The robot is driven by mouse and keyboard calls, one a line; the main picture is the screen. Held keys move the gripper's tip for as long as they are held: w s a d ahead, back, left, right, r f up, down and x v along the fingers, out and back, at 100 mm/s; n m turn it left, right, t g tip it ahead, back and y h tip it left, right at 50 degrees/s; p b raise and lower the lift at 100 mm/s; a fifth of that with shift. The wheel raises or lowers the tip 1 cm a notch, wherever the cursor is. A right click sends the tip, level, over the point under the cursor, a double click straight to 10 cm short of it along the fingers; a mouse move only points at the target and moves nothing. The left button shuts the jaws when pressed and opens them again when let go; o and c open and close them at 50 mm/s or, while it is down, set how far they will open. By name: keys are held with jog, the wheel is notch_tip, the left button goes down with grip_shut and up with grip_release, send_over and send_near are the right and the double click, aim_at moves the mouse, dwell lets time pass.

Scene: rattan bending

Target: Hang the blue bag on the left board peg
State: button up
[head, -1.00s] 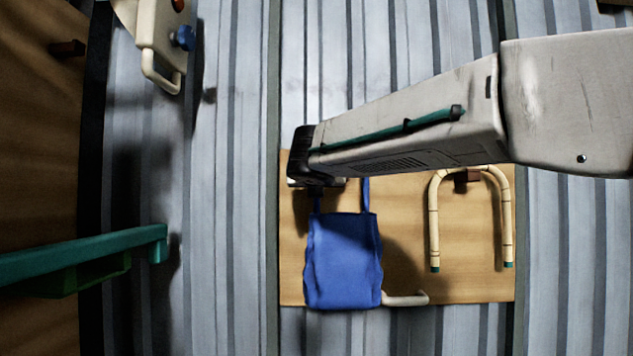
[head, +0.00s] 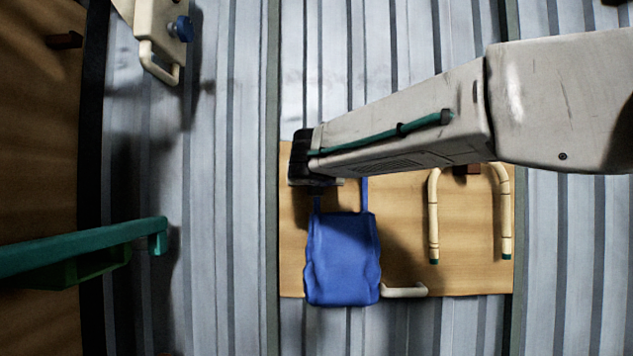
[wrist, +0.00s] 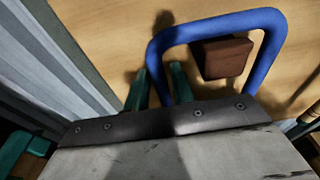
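The blue bag (head: 343,262) hangs upright in front of the wooden board (head: 460,275), its straps going up behind my gripper in the head view. In the head view my gripper (head: 316,182) is at the board's upper left, and the arm hides this peg.
A cane U-shaped piece (head: 434,215) hangs on the board's right peg (head: 466,169). A pale hook-like bar (head: 405,291) sits at the board's lower edge. A green rail (head: 85,248) and a cream fixture with a blue knob (head: 181,28) stand at the left.

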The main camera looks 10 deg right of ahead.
jog(key=shift+o, duration=1)
jog(key=v, duration=0.8)
jog(key=f+v, duration=0.1)
jog(key=v, duration=0.7)
jog(key=shift+s+f, duration=0.2)
jog(key=shift+s, duration=0.2)
jog(key=shift+a, duration=0.15)
